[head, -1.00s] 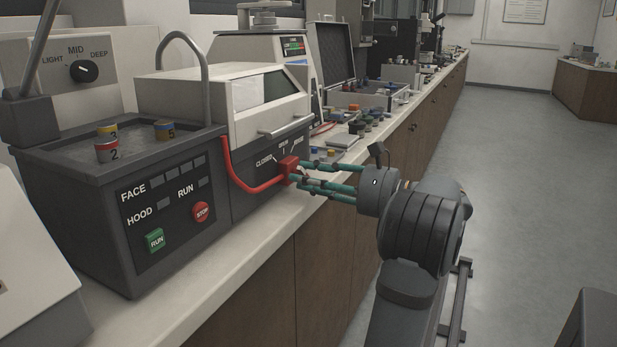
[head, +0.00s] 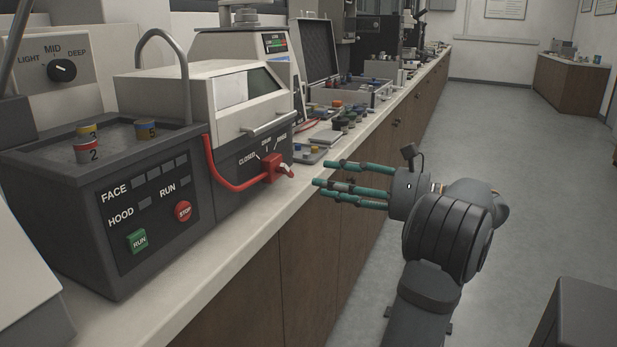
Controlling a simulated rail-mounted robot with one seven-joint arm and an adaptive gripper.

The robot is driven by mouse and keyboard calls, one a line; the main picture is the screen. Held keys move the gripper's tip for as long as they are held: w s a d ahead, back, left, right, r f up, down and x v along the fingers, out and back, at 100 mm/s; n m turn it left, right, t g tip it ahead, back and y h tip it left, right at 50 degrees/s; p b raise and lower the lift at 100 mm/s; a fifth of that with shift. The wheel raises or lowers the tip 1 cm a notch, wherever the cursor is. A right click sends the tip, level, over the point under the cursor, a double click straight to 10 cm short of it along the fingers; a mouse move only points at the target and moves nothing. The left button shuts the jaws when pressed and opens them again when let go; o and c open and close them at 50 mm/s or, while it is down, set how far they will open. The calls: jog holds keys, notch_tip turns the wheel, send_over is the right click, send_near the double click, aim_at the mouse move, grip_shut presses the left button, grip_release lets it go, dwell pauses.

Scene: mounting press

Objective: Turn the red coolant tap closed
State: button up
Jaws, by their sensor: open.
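The red coolant tap (head: 271,168) sits on the front of the dark-based machine with the white hood. A red hose (head: 220,175) runs into it from the left. A small pale and red end (head: 288,172) sticks out of the tap toward the right. A dial with a CLOSED label and two more labels is just above the tap; which mark the tap is set to cannot be told. My gripper (head: 321,181) is open and empty, to the right of the tap, its green fingers pointing left at it with a clear gap between.
The white bench top (head: 225,255) runs along the machines, with free floor (head: 480,150) to the right. Small trays and coloured parts (head: 345,122) lie behind the tap. A grey box with a green RUN button (head: 137,241) and red STOP button (head: 183,211) stands at left.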

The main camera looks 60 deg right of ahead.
aim_at(288, 173)
jog(key=s, duration=0.3)
jog(key=shift+d, duration=0.2)
jog(key=shift+w, duration=0.2)
jog(key=w, duration=0.4)
jog(key=w+a, duration=0.1)
jog(key=w, duration=0.2)
jog(key=w+a, duration=0.1)
jog(key=w, duration=0.3)
jog(key=shift+w, duration=0.3)
